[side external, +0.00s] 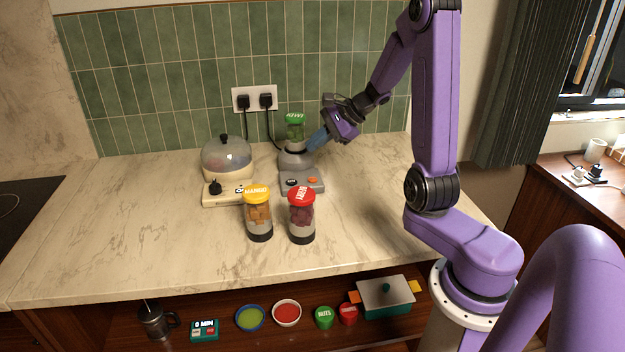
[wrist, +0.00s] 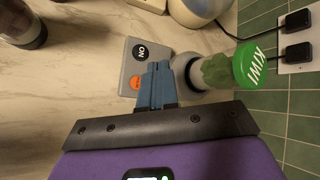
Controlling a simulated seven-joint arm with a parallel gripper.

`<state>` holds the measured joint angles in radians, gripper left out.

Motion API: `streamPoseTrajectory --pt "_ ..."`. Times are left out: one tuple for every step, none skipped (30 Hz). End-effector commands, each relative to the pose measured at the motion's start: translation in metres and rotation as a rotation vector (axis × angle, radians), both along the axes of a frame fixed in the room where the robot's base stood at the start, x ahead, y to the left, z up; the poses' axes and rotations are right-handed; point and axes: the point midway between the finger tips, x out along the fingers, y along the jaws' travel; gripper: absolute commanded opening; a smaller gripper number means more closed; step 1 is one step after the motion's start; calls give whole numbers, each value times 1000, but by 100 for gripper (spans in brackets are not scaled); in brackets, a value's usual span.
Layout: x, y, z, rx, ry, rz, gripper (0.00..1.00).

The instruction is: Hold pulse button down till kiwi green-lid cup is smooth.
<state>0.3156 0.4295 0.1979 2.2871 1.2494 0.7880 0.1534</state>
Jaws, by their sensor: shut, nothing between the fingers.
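The kiwi cup (side external: 296,132), with its green lid marked KIWI (side external: 295,117), stands upright on the grey blender (side external: 293,160). In the wrist view the cup (wrist: 217,71) holds green contents; I cannot tell how smooth they are. The blender's flat front (side external: 290,186) carries an orange button (side external: 313,180) and, in the wrist view, a dark ON button (wrist: 140,51). The orange button (wrist: 136,82) shows just left of my fingers there. My gripper (side external: 312,146) is shut and empty, its blue fingertips (wrist: 158,66) above the blender, apart from the orange button, right of the cup.
A mango cup (side external: 258,215) and a red-lidded cup (side external: 302,217) stand in front of the blender. A domed cooker (side external: 227,160) stands to its left. Plugs and cords (side external: 266,101) hang behind. The counter on the right (side external: 370,190) is clear.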

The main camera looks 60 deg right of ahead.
Motion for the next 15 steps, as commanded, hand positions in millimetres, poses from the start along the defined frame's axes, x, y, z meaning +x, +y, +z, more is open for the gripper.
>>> streamPoseTrajectory --pt "-1 0 -8 3 5 -2 0" --pt "-1 0 -12 2 5 -1 0" --pt "-1 0 -17 2 5 -1 0" --pt "-1 1 -21 4 5 -1 0" --pt "-1 1 -24 4 5 -1 0" --pt "-1 1 -30 5 5 0 0" --pt "0 1 -33 4 4 0 0" --pt "-1 1 -37 3 6 0 0" --pt "-1 1 -42 3 5 -2 0" --pt "-1 0 -45 2 6 -2 0" --pt "-1 0 -49 2 6 -2 0" --pt "-1 0 -52 2 4 -2 0" --pt "-1 0 -55 2 4 -1 0" --pt "0 0 -58 2 4 -1 0" --pt "0 0 -61 1 4 0 0"
